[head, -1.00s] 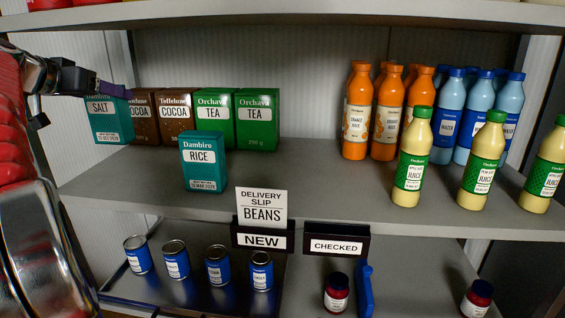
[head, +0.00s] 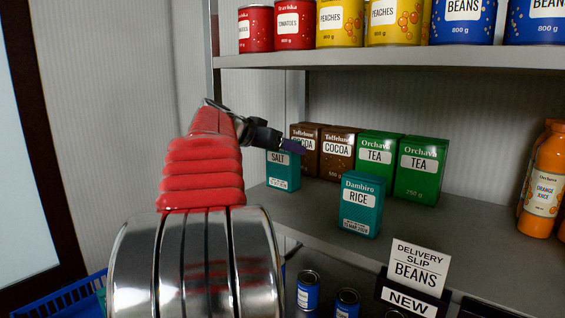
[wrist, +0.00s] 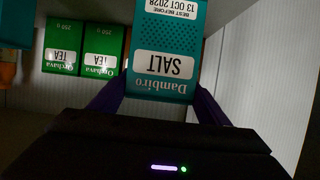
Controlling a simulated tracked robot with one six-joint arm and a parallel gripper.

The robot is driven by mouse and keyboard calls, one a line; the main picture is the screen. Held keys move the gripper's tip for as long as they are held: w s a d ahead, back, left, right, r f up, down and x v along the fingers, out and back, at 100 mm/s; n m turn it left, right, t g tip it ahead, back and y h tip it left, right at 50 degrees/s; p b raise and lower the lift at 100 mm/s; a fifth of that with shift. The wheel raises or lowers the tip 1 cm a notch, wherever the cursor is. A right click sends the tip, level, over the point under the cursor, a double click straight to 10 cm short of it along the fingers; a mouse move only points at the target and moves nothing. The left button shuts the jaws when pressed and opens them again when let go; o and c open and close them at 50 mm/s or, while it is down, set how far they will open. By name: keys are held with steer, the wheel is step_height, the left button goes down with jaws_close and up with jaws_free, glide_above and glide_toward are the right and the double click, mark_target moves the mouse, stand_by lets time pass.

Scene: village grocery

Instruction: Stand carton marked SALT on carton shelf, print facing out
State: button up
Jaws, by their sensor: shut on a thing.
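The teal SALT carton (head: 283,172) is upright at the left end of the carton shelf (head: 310,208), left of the cocoa cartons. Its print faces out toward my head camera. My gripper (head: 290,147) is shut on its upper part; a purple finger crosses its top. In the wrist view, the SALT carton (wrist: 165,62) appears upside down, with its label readable, between the two purple fingers of my gripper (wrist: 157,103). I cannot tell whether its base touches the shelf.
Brown cocoa cartons (head: 337,150) and green tea cartons (head: 420,170) stand right of it. A teal RICE carton (head: 362,204) stands forward of them. A shelf of tins (head: 400,60) hangs above. A blue basket (head: 75,296) is at lower left.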

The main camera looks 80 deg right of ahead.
mark_target(278, 159)
steer(key=shift+f, duration=2.15)
steer(key=o, duration=1.6)
steer(key=shift+o, duration=0.2)
steer(key=v, duration=1.2)
